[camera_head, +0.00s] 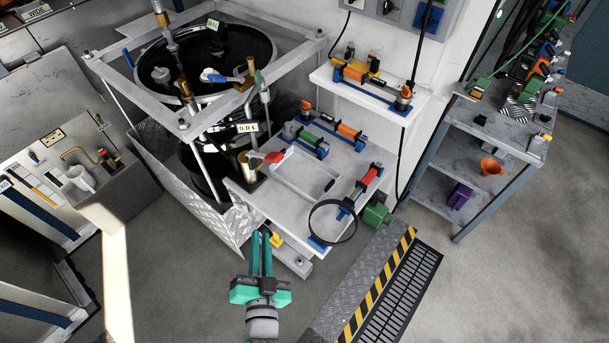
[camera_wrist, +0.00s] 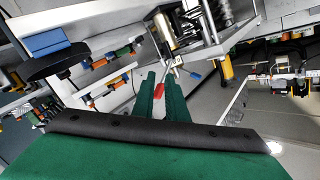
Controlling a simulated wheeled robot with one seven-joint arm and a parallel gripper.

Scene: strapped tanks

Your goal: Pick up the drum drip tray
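A shallow grey rectangular tray with a dark grip at its right end lies on the light-topped bench; I take it for the drum drip tray (camera_head: 300,181). My gripper (camera_head: 262,234) has green fingers and is in front of the bench's near edge, nearer the camera than the tray and apart from it. In the wrist view the two fingers of my gripper (camera_wrist: 161,72) stand a narrow gap apart with nothing held between them. I cannot make out the tray clearly in the wrist view.
A black ring (camera_head: 311,224) juts over the bench's front right corner. A brass valve (camera_head: 249,165) with a red handle stands left of the tray. The framed tank (camera_head: 210,60) rises behind left. Clamps with a red block (camera_head: 369,177) lie right. Open floor is in front.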

